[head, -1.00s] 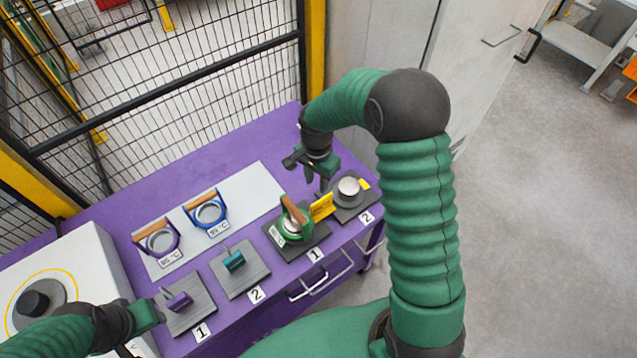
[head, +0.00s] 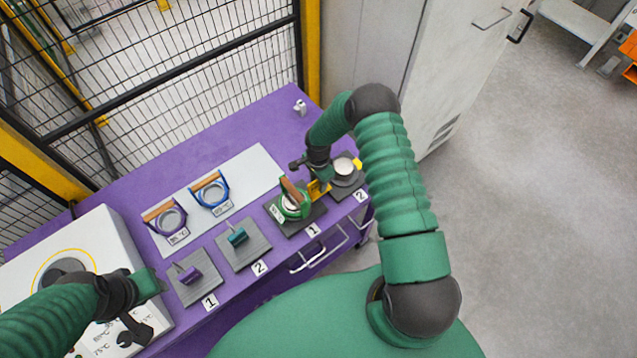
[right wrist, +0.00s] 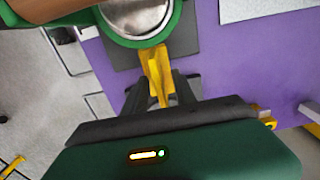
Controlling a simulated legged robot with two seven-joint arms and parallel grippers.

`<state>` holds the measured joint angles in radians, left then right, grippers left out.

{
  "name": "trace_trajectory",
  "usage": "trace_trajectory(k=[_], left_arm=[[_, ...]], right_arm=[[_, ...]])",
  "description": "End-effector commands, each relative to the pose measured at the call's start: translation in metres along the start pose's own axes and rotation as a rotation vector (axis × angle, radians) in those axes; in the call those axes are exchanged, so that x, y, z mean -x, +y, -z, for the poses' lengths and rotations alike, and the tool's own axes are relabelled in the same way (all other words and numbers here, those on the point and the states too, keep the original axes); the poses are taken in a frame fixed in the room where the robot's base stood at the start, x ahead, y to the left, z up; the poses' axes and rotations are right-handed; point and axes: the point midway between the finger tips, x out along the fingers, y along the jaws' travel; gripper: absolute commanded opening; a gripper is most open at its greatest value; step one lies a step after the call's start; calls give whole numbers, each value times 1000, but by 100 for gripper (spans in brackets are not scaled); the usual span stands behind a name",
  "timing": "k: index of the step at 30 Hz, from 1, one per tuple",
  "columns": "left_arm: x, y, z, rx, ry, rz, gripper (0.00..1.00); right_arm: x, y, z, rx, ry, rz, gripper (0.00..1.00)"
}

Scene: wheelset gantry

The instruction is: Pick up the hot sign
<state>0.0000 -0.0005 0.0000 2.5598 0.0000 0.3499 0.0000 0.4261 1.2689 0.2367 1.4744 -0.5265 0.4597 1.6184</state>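The hot sign, a small yellow piece (head: 319,189), stands on the purple table between the green-framed ring with a brown handle (head: 292,202) and the second right-hand dark plate. In the right wrist view the yellow sign (right wrist: 158,72) rises between the two dark fingers of my right gripper (right wrist: 162,90). The right gripper (head: 318,174) is down at the sign in the head view. The fingers lie on both sides of it, but whether they press on it is not clear. My left gripper (head: 155,284) is at the left, near the purple block (head: 189,275); its fingers are not clear.
A round metal piece (head: 344,166) sits on the right plate. Blue (head: 211,194) and purple (head: 166,220) rings lie on a pale sheet. A teal block (head: 237,237) stands on a grey plate. A white machine (head: 100,232) is at left; a mesh fence stands behind.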

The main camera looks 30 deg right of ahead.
Motion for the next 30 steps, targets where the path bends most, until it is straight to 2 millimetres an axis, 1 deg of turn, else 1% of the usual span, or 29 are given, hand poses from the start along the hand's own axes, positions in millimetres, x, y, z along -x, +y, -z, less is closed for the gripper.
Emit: trace_trajectory(k=[1,3,8,11,15,16,30], left_arm=[[3,0,0,0,-1,0,36],[2,0,0,0,-1,0,36],[1,0,0,0,-1,0,36],[1,0,0,0,-1,0,36],[1,0,0,0,-1,0,36],[1,0,0,0,-1,0,36],[1,0,0,0,-1,0,36]], right_arm=[[-5,0,0,1,-1,-2,33],[-9,-1,0,0,0,0,33],[-10,-1,0,0,0,0,33],[-9,0,0,0,1,0,21],[-9,0,0,0,1,0,3],[-9,0,0,0,1,0,0],[-8,0,0,0,1,0,0]])
